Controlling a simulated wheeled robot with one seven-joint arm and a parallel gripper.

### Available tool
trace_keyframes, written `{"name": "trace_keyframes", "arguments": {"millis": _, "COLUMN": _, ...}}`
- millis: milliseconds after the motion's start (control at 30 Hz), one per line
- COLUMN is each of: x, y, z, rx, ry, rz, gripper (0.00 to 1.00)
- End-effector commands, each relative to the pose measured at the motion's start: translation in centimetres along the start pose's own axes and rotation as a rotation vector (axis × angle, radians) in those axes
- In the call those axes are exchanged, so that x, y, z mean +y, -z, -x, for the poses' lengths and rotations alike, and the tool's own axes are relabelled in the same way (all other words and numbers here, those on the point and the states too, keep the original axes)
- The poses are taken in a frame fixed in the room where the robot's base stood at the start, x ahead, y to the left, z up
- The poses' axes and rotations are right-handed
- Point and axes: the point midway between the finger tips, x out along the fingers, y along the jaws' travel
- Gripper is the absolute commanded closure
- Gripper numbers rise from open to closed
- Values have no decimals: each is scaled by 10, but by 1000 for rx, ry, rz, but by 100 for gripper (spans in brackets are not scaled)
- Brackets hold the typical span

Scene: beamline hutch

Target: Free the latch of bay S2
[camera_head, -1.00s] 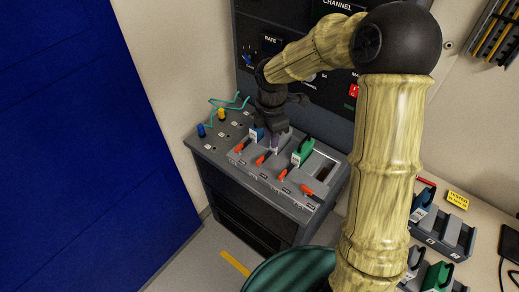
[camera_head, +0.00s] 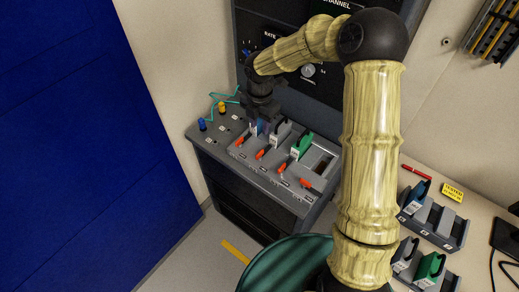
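The sloped grey console (camera_head: 215,150) has a row of bays with orange latches along its front edge. The latches, from left to right, are the first (camera_head: 240,141), second (camera_head: 260,155), third (camera_head: 281,168) and fourth (camera_head: 306,184). The bay labels are too small to read, so I cannot tell which is S2. My gripper (camera_head: 262,117) points down just behind the blue and grey modules; its fingertips are too small to judge.
A blue knob (camera_head: 202,124), yellow knob (camera_head: 222,107) and teal cable (camera_head: 226,97) are at the console's left. A bench (camera_head: 474,206) at right holds module racks (camera_head: 450,236), a red pen (camera_head: 416,172) and a yellow sign (camera_head: 452,192). A dark instrument rack rises behind.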

Motion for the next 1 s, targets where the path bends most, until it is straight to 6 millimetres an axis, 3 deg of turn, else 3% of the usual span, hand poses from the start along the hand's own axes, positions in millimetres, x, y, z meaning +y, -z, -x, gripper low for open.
{"name": "trace_keyframes", "arguments": {"millis": 700, "x": 0, "y": 1, "z": -124, "rx": 2, "ry": 2, "rz": -1, "gripper": 69}}
{"name": "trace_keyframes", "arguments": {"millis": 1000, "x": 0, "y": 0, "z": -141, "rx": 0, "ry": 0, "rz": -1, "gripper": 69}}
